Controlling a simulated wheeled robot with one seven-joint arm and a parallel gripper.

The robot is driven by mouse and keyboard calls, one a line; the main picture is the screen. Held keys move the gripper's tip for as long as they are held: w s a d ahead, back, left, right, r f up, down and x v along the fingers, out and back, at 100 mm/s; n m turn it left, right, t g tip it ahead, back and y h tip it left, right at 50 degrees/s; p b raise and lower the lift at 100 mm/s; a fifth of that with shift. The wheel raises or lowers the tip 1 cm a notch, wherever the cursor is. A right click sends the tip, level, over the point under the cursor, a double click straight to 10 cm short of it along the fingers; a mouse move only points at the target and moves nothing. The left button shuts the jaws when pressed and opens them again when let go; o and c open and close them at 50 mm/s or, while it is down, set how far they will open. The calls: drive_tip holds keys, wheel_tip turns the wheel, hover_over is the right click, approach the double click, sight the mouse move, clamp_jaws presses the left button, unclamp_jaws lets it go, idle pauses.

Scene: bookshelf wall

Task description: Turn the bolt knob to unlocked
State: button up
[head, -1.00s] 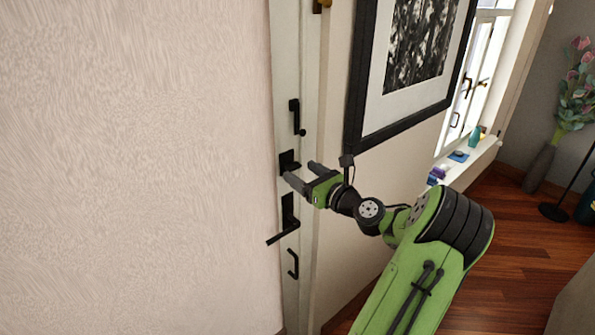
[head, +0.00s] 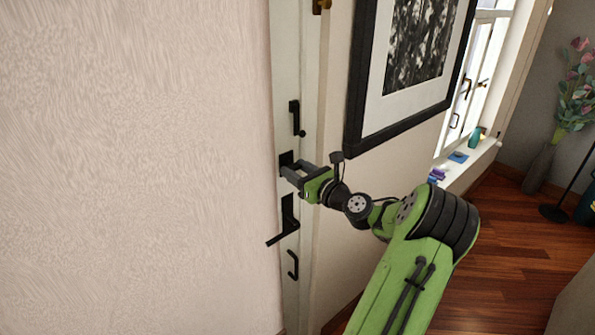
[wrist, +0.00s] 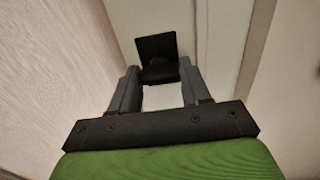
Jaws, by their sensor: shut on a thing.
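The bolt knob's black plate (head: 286,158) is on the white door, between an upper black latch and the lever handle. In the wrist view the square black plate (wrist: 155,47) stands just beyond the fingers, with the dark bolt knob (wrist: 159,74) between the fingertips. My gripper (head: 289,170) reaches the door from the right, its fingertips at the plate. In the wrist view my gripper (wrist: 158,78) is shut on the knob, one finger on each side. The knob's turn angle is hard to tell, as the fingers partly hide it.
A black lever handle (head: 287,222) and a small pull handle (head: 292,265) sit below on the door (head: 290,85). A black latch (head: 295,115) is above. A pinkish wall (head: 130,160) stands close on the left. A framed picture (head: 410,60) hangs on the right.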

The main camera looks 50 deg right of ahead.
drive_tip(key=n, duration=0.4)
drive_tip(key=shift+f+n+b, duration=0.1)
drive_tip(key=shift+n+b, duration=3.2)
drive_tip(key=shift+n, duration=3.6)
drive_tip(key=o, duration=1.1)
drive_tip(key=shift+c, duration=0.2)
